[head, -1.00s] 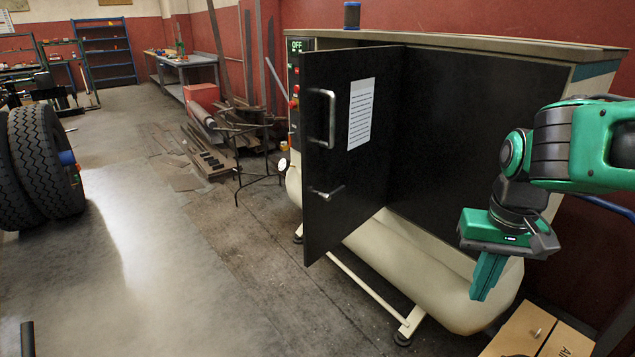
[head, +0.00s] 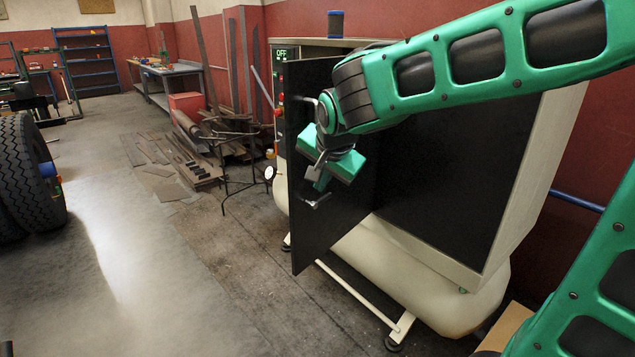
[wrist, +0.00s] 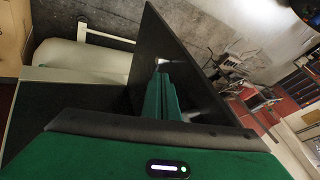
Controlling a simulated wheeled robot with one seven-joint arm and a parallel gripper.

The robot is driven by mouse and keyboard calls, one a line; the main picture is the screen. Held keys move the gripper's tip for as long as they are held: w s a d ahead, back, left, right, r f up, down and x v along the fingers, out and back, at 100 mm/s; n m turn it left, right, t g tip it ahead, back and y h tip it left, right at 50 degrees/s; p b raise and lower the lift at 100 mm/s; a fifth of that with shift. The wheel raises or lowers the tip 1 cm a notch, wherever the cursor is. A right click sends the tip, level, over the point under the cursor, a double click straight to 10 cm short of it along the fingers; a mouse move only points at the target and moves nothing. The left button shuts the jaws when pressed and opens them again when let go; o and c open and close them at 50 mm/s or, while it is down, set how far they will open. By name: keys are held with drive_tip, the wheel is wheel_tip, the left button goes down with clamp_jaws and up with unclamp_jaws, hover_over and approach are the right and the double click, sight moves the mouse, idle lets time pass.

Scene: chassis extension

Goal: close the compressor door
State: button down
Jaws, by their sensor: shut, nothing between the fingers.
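The compressor door (head: 308,240) is a black panel standing open, jutting out from the black cabinet front (head: 450,170) of the compressor. Its lower metal handle (head: 315,201) shows; the upper handle is mostly hidden behind my arm, and the paper sheet is covered. My gripper (head: 321,180) is in front of the handle-side face, between the two handles, shut and empty. In the wrist view the green fingers (wrist: 163,97) lie close beside the dark door (wrist: 178,50), near a bright handle piece (wrist: 161,62). I cannot tell whether they touch the door.
The cream tank (head: 440,295) and its feet are under the cabinet. A metal stand with scrap (head: 225,150) is behind the door to the left. Large tyres (head: 28,175) stand at far left. The floor between is clear. A blue rail (head: 577,201) is on the right wall.

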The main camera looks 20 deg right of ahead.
sight(303, 197)
drive_tip(key=shift+w+a+f, duration=0.2)
drive_tip(key=shift+w+f, duration=0.8)
drive_tip(key=shift+w, duration=0.3)
drive_tip(key=shift+w+a+f, duration=0.25)
drive_tip(key=shift+w+f, duration=0.7)
drive_tip(key=shift+w, duration=0.4)
drive_tip(key=shift+w+a+f, duration=0.2)
drive_tip(key=shift+w+f, duration=0.8)
drive_tip(key=shift+w, duration=0.3)
